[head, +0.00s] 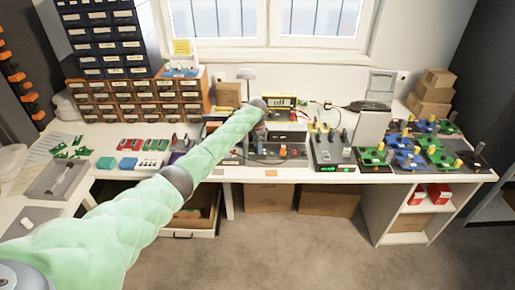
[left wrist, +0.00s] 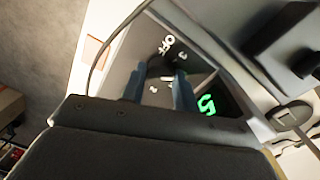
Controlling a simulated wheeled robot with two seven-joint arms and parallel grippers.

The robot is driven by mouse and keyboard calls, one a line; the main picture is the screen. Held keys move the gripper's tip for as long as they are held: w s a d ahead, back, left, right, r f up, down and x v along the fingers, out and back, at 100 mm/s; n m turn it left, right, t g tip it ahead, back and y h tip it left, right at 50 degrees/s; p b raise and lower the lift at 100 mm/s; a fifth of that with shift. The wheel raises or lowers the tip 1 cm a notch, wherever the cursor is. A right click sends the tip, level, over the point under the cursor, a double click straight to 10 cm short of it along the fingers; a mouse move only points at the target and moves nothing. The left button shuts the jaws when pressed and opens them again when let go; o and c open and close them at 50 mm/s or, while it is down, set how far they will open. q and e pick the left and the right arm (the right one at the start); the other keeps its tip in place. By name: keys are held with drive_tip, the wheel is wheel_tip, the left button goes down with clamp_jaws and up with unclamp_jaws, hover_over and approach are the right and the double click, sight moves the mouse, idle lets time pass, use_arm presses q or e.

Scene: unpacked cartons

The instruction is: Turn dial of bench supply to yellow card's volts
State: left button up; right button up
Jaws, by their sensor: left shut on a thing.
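The bench supply (head: 291,152) is a low grey box near the front edge of the bench. In the left wrist view its sloped panel (left wrist: 128,55) shows OFF, a 3 and other marks around the dial, and a green 5 on its display (left wrist: 207,105). My left gripper (head: 261,140) points down onto this panel. In the left wrist view its two fingers (left wrist: 160,92) are shut on the dial, which they mostly hide. My right gripper is out of view.
Another device (head: 330,152) with a green display stands just right of the supply. A yellow-and-black meter (head: 280,101) reading "off" is behind. An orange card (head: 271,172) lies at the front edge. Green and blue boards (head: 410,155) fill the right side. A cable loops near the supply.

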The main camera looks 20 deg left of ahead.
use_arm(q)
drive_tip(key=m+b, duration=0.1)
drive_tip(key=m, duration=0.4)
drive_tip(key=shift+w+m+b, duration=0.1)
drive_tip(key=shift+m+b, duration=0.2)
drive_tip(key=m+b, duration=0.1)
drive_tip(key=m, duration=0.2)
drive_tip(key=shift+m+y, duration=0.3)
drive_tip(key=m+b, duration=0.1)
drive_tip(key=m, duration=0.1)
drive_tip(key=shift+m, duration=0.4)
drive_tip(key=m+b, duration=0.1)
drive_tip(key=m, duration=0.4)
drive_tip(key=shift+d+m, duration=0.1)
drive_tip(key=shift+m, duration=0.3)
drive_tip(key=shift+r+m+b, duration=0.1)
drive_tip(key=shift+m+b, duration=0.35)
drive_tip(key=shift+m, duration=0.45)
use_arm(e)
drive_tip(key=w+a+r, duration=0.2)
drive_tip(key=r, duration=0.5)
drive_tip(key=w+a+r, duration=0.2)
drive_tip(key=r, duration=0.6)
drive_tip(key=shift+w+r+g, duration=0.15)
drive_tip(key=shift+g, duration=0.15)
use_arm(q)
drive_tip(key=shift+m, duration=0.3)
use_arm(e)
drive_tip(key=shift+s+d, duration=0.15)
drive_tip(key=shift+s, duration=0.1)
